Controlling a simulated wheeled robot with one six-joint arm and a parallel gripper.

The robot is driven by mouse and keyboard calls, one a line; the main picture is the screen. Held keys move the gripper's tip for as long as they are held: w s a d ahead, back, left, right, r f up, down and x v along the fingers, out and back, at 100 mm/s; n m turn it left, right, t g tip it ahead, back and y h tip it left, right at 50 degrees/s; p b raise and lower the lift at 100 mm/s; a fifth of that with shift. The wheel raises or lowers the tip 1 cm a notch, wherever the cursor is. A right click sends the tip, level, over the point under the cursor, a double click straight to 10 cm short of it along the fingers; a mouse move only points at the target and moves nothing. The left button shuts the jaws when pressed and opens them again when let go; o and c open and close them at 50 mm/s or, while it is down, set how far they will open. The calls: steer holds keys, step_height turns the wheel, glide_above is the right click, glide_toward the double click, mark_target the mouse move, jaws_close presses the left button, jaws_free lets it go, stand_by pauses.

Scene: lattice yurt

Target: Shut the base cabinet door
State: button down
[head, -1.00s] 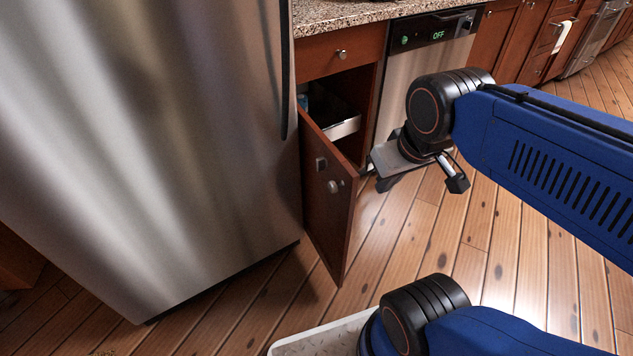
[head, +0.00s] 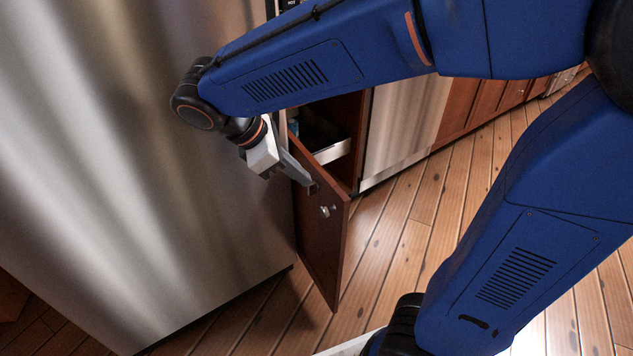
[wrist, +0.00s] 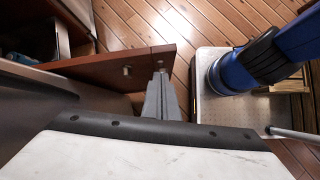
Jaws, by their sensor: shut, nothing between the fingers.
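The base cabinet door (head: 322,250) is reddish-brown wood and stands open beside the fridge, swung out over the floor. A round metal knob (head: 325,211) is on its outer face. The cabinet opening (head: 325,125) behind it is dark. My gripper (head: 306,180) is shut and empty at the upper part of the door, on its outer, fridge-facing side. In the wrist view the door (wrist: 110,68) lies just ahead of the shut fingers (wrist: 160,78), near its free edge. I cannot tell whether they touch it.
The steel fridge (head: 150,200) stands close on the left of my gripper and door. A pale metal-edged drawer or tray (head: 333,152) shows inside the cabinet. A steel dishwasher (head: 405,115) is to its right. Wooden floor (head: 410,230) is clear right of the door.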

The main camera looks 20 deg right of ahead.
steer(key=w+a+n+h, duration=0.2)
steer(key=a+n, duration=0.1)
steer(key=a, duration=0.3)
glide_toward(328, 187)
step_height(328, 187, down, 4)
steer(key=d, duration=0.2)
steer(key=shift+s+d+t, duration=0.1)
steer(key=shift+d+t, duration=0.3)
steer(key=shift+d, duration=0.55)
steer(key=shift+d, duration=0.1)
